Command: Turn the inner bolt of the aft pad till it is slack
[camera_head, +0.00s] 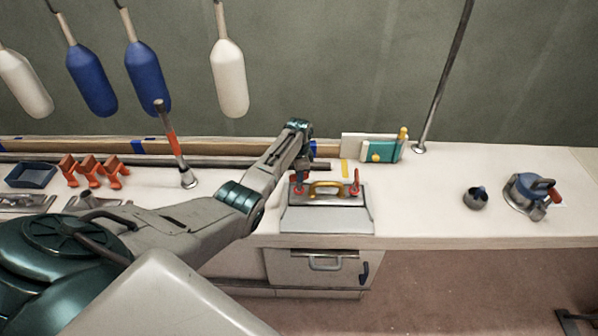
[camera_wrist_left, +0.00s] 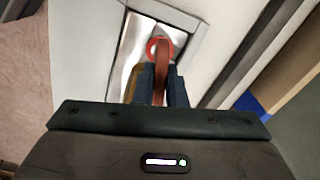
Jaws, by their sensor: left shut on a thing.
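A metal pad (camera_head: 325,195) with a brass-yellow handle (camera_head: 328,186) sits on a grey plate on the white bench. It has a red bolt at each end. The right red bolt (camera_head: 354,184) stands upright and free. My left gripper (camera_head: 299,182) reaches down onto the left red bolt (camera_head: 297,191) and partly hides it. In the left wrist view, the dark fingers (camera_wrist_left: 160,85) are shut on that bolt's red-brown upright part (camera_wrist_left: 162,66). A red ring (camera_wrist_left: 152,49) shows at its foot. How tight the bolt is cannot be seen. My right gripper is not in view.
A teal block (camera_head: 383,152) with a yellow tool stands behind the pad. A kettle-like device (camera_head: 531,195) and small round pot (camera_head: 475,198) stand right. The bench between is clear.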

